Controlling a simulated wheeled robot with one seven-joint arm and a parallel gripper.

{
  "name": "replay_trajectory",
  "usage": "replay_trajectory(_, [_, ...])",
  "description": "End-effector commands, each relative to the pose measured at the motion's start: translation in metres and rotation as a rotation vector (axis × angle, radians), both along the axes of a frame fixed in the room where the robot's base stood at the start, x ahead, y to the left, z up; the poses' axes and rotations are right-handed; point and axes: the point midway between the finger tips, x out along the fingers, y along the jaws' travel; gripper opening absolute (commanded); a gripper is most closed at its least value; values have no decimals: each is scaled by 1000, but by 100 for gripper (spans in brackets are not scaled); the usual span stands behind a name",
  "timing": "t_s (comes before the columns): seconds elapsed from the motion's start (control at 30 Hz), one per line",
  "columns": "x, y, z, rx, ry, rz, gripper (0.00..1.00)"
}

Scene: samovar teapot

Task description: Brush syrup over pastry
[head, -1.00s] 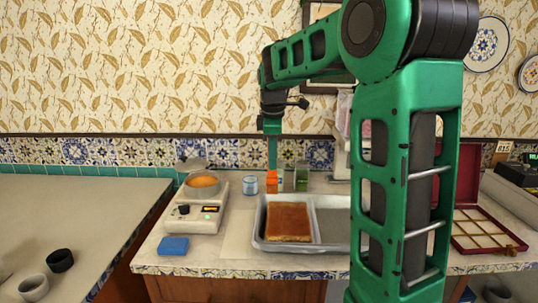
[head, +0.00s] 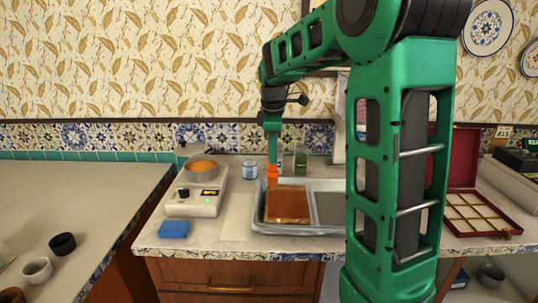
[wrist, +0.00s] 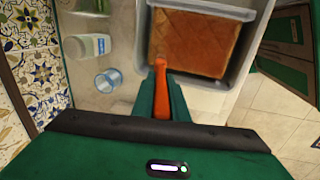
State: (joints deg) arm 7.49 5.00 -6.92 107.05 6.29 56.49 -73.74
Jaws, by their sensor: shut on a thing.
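My gripper (head: 272,160) points down over the back left of the metal tray (head: 333,226). It is shut on an orange brush (head: 272,176), which also shows between my fingers in the wrist view (wrist: 161,95). The brush's lower end is at the back left corner of the brown, scored pastry (head: 288,206); whether it touches is unclear. The pastry (wrist: 196,40) lies flat in the tray's left part, its top shiny. A round pan of orange syrup (head: 202,165) sits on a white device with a dial (head: 195,197), left of the tray.
A blue-white cup (head: 249,170) and glass jars (head: 301,160) stand behind the tray. A blue block (head: 174,229) lies at the counter's front left. An open red box with compartments (head: 478,213) is at the right. My arm hides part of the counter.

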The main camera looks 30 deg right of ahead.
Motion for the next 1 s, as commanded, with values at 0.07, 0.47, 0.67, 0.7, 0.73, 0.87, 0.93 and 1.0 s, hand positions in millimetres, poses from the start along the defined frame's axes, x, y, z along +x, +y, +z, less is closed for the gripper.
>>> replay_trajectory(0.07, [0, 0, 0, 0, 0, 0, 0])
replay_trajectory(0.47, [1, 1, -6, 0, 0, 1, 0])
replay_trajectory(0.67, [1, 1, -9, 0, 0, 2, 0])
replay_trajectory(0.7, [1, 1, -10, 0, 0, 2, 0])
replay_trajectory(0.73, [1, 1, -10, 0, 0, 2, 0])
replay_trajectory(0.87, [1, 1, -11, 0, 0, 2, 0])
replay_trajectory(0.93, [2, 0, -11, 0, 0, 2, 0])
replay_trajectory(1.0, [4, -2, -11, 0, 0, 2, 0])
